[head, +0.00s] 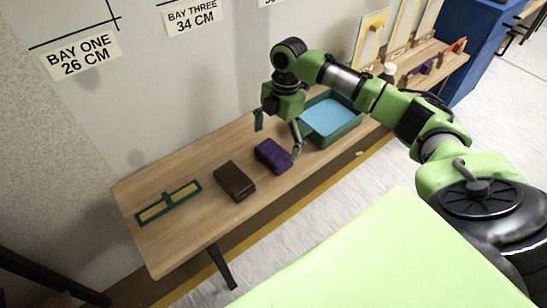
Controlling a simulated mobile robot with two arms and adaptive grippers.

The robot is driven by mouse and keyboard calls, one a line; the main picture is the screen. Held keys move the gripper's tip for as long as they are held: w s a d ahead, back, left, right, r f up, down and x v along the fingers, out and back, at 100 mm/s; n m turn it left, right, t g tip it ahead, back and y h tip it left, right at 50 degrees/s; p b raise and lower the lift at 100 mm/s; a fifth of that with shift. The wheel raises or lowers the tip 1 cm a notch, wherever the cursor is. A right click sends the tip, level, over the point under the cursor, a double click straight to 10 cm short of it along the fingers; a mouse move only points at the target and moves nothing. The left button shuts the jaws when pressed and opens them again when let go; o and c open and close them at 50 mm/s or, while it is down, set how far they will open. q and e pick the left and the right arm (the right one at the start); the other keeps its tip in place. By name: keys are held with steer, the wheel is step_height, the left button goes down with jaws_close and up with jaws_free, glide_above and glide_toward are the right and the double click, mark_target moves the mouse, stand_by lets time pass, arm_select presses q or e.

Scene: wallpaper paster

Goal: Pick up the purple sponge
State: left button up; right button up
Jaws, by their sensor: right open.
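The purple sponge (271,156) is a small block lying on the wooden table, right of a dark brown block. My right gripper (278,139) hangs just above and around the sponge, with its fingers spread apart. One finger is near the wall side of the sponge and the other comes down by its right end. I cannot tell whether either finger touches it. The sponge rests on the table and is not held. My left gripper is not in view.
A brown block (235,181) lies left of the sponge, and a green-framed yellow tool (168,203) farther left. A green tray (345,134) with blue liquid stands close on the right. The wooden table (211,228) runs along a wall. A blue cabinet (474,50) stands at upper right.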

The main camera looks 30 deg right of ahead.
mark_target(274, 151)
steer(key=shift+a+f+b, duration=0.2)
steer(key=shift+f+b, duration=0.1)
steer(key=shift+f, duration=1.1)
steer(key=shift+a+f+b, duration=0.15)
steer(key=shift+f+b, duration=0.15)
steer(key=shift+f, duration=1.05)
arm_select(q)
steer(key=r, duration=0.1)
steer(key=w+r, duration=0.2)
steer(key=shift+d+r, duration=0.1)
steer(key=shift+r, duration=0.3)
arm_select(e)
steer(key=shift+c, duration=0.4)
steer(key=c, duration=1)
